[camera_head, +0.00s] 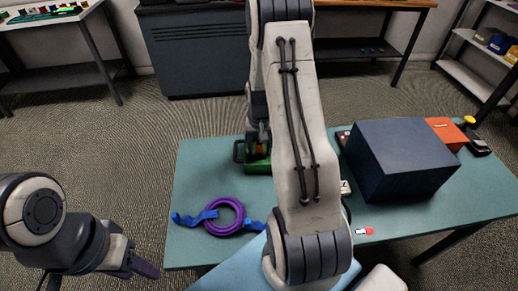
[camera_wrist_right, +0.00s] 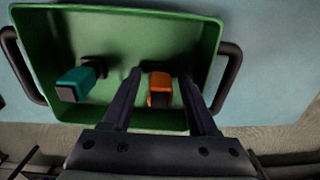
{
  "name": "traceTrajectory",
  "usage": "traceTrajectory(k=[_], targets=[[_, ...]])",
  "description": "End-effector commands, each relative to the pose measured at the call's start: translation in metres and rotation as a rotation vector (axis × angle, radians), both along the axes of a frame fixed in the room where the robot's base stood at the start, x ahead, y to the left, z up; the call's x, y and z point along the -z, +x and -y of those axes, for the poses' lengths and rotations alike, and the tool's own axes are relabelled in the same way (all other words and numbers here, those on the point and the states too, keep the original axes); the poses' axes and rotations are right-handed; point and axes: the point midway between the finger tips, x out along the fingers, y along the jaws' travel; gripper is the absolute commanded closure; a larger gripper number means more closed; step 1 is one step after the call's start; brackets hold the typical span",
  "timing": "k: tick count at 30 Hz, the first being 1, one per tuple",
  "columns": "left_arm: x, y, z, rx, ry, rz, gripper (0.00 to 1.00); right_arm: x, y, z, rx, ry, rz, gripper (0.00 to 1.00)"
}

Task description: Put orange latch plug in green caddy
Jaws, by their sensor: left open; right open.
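The green caddy (camera_wrist_right: 200,30) fills much of the right wrist view, with a dark handle on each side. In the head view my right arm hides most of it, and part of the green caddy (camera_head: 257,166) shows. The orange latch plug (camera_wrist_right: 160,88) is inside the caddy, between the fingers of my right gripper (camera_wrist_right: 163,80). Those fingers are open, with gaps beside the plug. In the head view my right gripper (camera_head: 258,146) points down over the caddy. My left gripper (camera_head: 143,270) is open and empty, off the table's left edge.
A teal plug (camera_wrist_right: 82,83) also lies in the caddy, left of the fingers. A purple cable coil with blue ends (camera_head: 240,222) lies in front on the table (camera_head: 195,175). A large dark box (camera_head: 405,155) and an orange box (camera_head: 447,133) stand right.

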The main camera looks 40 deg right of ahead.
Motion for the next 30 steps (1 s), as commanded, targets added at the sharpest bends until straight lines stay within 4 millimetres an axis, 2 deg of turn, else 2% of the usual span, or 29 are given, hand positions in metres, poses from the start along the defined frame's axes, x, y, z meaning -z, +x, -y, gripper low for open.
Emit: traceTrajectory(k=[5,12,18,27,29,30], targets=[[-0.002,0.000,0.000,0.000,0.000,0.000,0.50,-0.026,0.001,0.001,0.000,-0.002,0.005,0.41],[-0.004,0.000,0.000,0.000,0.000,0.000,0.50,-0.079,0.001,0.000,0.000,-0.002,0.005,0.41],[-0.005,0.000,0.000,0.000,0.000,0.000,0.50,-0.110,0.001,0.000,-0.001,-0.002,0.003,0.41],[-0.005,0.000,0.000,0.000,0.000,0.000,0.50,-0.122,0.000,-0.001,-0.002,0.000,0.000,0.41],[-0.005,0.000,0.000,0.000,0.000,0.000,0.50,-0.124,0.002,-0.008,-0.019,0.000,0.002,0.41],[-0.006,0.000,0.000,0.000,0.000,0.000,0.50,-0.128,0.003,-0.018,-0.043,0.000,0.005,0.41]])
